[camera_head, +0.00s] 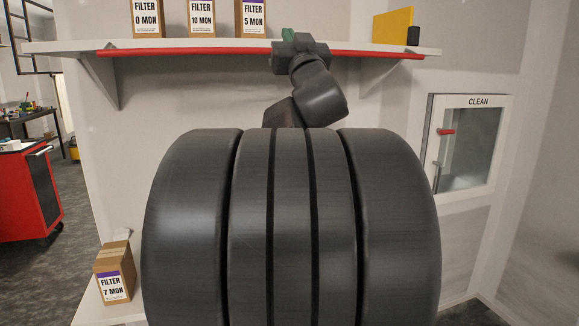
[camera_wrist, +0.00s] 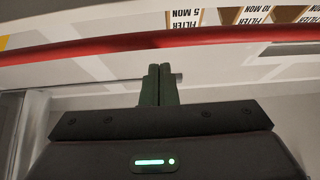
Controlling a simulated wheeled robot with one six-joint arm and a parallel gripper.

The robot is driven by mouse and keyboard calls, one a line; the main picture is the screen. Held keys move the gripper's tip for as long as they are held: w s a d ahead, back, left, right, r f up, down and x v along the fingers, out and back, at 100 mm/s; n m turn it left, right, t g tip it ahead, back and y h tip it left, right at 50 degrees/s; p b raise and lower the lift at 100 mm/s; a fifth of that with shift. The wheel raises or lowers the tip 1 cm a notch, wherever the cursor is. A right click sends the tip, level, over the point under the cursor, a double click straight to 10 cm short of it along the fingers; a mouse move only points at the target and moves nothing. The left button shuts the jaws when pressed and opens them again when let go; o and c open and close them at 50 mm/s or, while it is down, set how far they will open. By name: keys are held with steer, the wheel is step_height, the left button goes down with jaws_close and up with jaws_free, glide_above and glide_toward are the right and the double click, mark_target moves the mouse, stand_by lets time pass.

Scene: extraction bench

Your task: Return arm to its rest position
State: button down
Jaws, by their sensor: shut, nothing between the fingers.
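My gripper (camera_head: 288,35) shows in the head view at the end of my raised dark arm, in front of the shelf's red front edge. Only a bit of its green fingers is visible there. In the wrist view its two green fingers (camera_wrist: 159,85) are pressed together with nothing between them. They point toward the wall, and the shelf's red edge crosses the picture beyond them. My large dark arm links fill the middle of the head view and hide much of the wall and what lies below.
The shelf (camera_head: 70,47) holds boxes labelled FILTER 0 MON (camera_head: 146,18), 10 MON (camera_head: 201,18) and 5 MON (camera_head: 252,18), plus a yellow panel (camera_head: 392,25). A FILTER 7 MON box (camera_head: 115,275) stands lower left. A CLEAN cabinet (camera_head: 468,147) is right; a red cart (camera_head: 25,195) left.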

steer(key=shift+w+r+g+h+p, duration=0.2)
steer(key=shift+r+g+p, duration=0.95)
steer(key=shift+p, duration=3.35)
steer(key=shift+g+p, duration=0.25)
steer(key=shift+p, duration=0.8)
steer(key=shift+s, duration=0.15)
